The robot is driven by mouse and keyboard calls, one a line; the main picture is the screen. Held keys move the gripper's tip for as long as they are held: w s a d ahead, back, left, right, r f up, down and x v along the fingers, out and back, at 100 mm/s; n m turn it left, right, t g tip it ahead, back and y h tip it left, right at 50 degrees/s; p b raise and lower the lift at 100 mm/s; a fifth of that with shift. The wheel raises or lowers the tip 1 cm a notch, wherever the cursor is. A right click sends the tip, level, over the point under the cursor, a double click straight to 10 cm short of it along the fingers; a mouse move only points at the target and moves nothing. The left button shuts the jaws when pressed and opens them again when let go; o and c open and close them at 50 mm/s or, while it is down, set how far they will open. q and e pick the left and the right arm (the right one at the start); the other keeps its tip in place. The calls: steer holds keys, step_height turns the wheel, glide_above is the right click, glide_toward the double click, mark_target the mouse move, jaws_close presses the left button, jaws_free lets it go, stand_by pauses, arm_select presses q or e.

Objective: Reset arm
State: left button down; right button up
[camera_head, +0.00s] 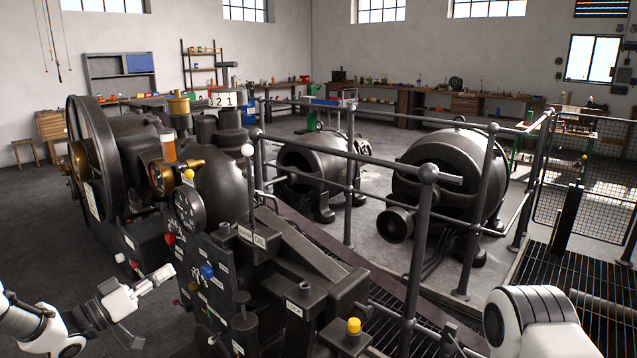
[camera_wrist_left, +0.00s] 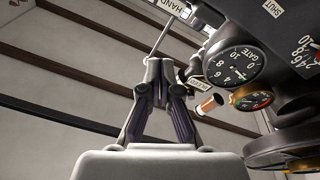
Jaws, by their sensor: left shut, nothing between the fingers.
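My left gripper (camera_head: 160,276) is at the lower left in the head view, beside the left face of the dark control stand (camera_head: 262,262). Its fingers are shut with nothing between them. In the left wrist view the closed fingertips (camera_wrist_left: 160,66) point up, close to a small white label and an orange-and-white cylinder (camera_wrist_left: 207,104). I cannot tell from this view whether the fingertips touch anything. My right arm (camera_head: 535,318) shows only as a white, black-striped part at the lower right. Its gripper is out of view.
The stand carries red and blue knobs, a lever labelled HAND OIL, a yellow button (camera_head: 353,326) and round gauges (camera_head: 189,211). A large flywheel machine (camera_head: 90,150) stands behind it. Railings (camera_head: 420,225) and two dynamos (camera_head: 450,172) are to the right. Open floor lies at the left.

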arm_select(q)
steer(key=s+d+f+n+g+y+p, duration=0.1)
steer(key=s+d+f+g+y, duration=0.1)
steer(key=s+d+f, duration=0.45)
steer(key=s+d+f+n+g+y, duration=0.1)
steer(key=s+d+f+n+y, duration=0.15)
steer(key=f, duration=0.65)
steer(key=s+d+f+n+g+y+p, duration=0.1)
steer(key=s+d+f+g, duration=0.15)
steer(key=d+f, duration=0.4)
steer(key=s+a+f+g+y, duration=0.1)
steer(key=s+f+g+y, duration=0.1)
steer(key=s+f, duration=0.4)
steer(key=s+f+g+y, duration=0.15)
steer(key=s+f, duration=0.25)
steer(key=s, duration=0.4)
steer(key=s+a+g+y, duration=0.2)
steer(key=s+g, duration=0.1)
steer(key=s, duration=0.5)
steer(key=s+a+m+g+y, duration=0.1)
steer(key=s+a+g+y, duration=0.1)
steer(key=s, duration=0.6)
steer(key=shift+s+a+f+g+p, duration=0.35)
steer(key=shift+a+g, duration=0.25)
steer(key=shift+a, duration=0.25)
steer(key=shift+r, duration=0.1)
